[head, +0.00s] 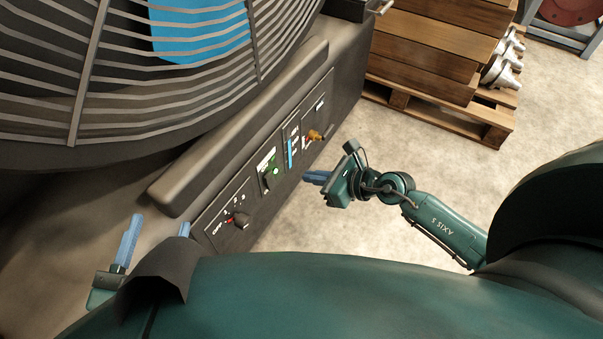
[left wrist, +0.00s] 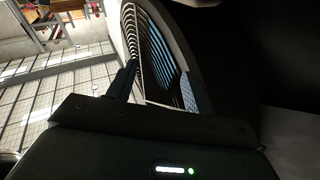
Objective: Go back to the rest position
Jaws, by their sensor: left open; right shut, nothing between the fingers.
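My left gripper (head: 157,236) is at the lower left of the head view, its two blue fingers spread apart with nothing between them. A dark part of my arm covers some of it. In the left wrist view its fingers (left wrist: 155,88) stand apart in front of the fan's grille. My right gripper (head: 318,178) is in the middle of the head view, with its blue fingers closed together and empty. It points left toward the machine's control panel and appears a little apart from it.
A large fan with a wire grille (head: 180,95) fills the upper left. A wooden pallet (head: 455,115) with stacked boards stands at the upper right. The floor (head: 420,160) between is clear.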

